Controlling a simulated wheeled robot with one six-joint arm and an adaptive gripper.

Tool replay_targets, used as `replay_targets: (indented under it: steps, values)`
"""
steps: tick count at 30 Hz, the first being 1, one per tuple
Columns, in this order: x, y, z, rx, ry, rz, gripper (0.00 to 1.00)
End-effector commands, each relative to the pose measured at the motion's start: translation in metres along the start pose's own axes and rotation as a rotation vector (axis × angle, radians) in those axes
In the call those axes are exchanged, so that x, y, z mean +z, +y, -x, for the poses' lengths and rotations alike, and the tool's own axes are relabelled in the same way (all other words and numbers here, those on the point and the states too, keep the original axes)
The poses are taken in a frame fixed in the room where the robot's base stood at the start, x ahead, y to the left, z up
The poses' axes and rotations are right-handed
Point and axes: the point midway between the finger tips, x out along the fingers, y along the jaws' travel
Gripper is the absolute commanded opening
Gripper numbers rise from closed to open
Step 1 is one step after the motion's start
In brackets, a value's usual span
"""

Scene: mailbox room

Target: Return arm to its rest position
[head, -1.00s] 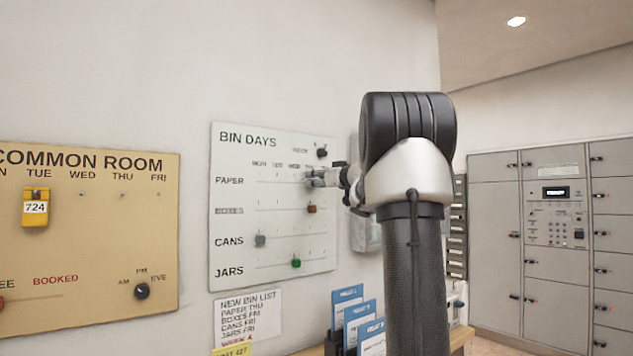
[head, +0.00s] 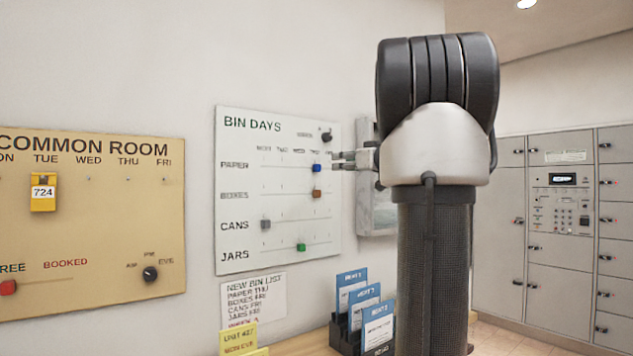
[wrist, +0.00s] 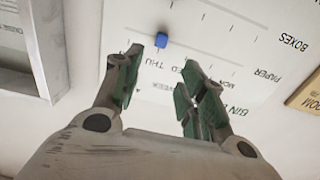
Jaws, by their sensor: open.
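My gripper (head: 340,160) is open and empty in front of the right side of the white BIN DAYS board (head: 240,160). My arm rises from the lower right of the head view and hides part of the wall behind it. The blue PAPER slider (head: 317,168) shows just left of the fingertips in the head view. In the wrist view the two green-padded fingers of my gripper (wrist: 163,62) are spread apart. The blue slider (wrist: 161,40) lies beyond them on the board, with a gap that looks clear of both fingers.
The board also bears a brown BOXES slider (head: 317,194), a grey CANS slider (head: 266,224) and a green JARS slider (head: 301,247). A COMMON ROOM board (head: 100,220) hangs left. Blue-topped leaflets (head: 351,280) stand below. Grey lockers (head: 555,255) are at right.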

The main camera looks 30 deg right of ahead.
Motion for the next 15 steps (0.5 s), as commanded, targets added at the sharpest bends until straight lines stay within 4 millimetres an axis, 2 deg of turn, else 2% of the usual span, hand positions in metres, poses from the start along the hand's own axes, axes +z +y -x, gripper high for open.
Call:
replay_targets:
  steps: [8, 11, 14, 15]
  values:
    - [0.001, 0.002, 0.0, 0.006, -0.003, 0.032, 0.41]
    - [0.01, 0.032, 0.004, 0.126, -0.045, 0.124, 0.41]
    - [0.041, 0.085, 0.024, 0.34, -0.14, 0.171, 0.41]
    - [0.059, 0.106, 0.04, 0.435, -0.197, 0.175, 0.41]
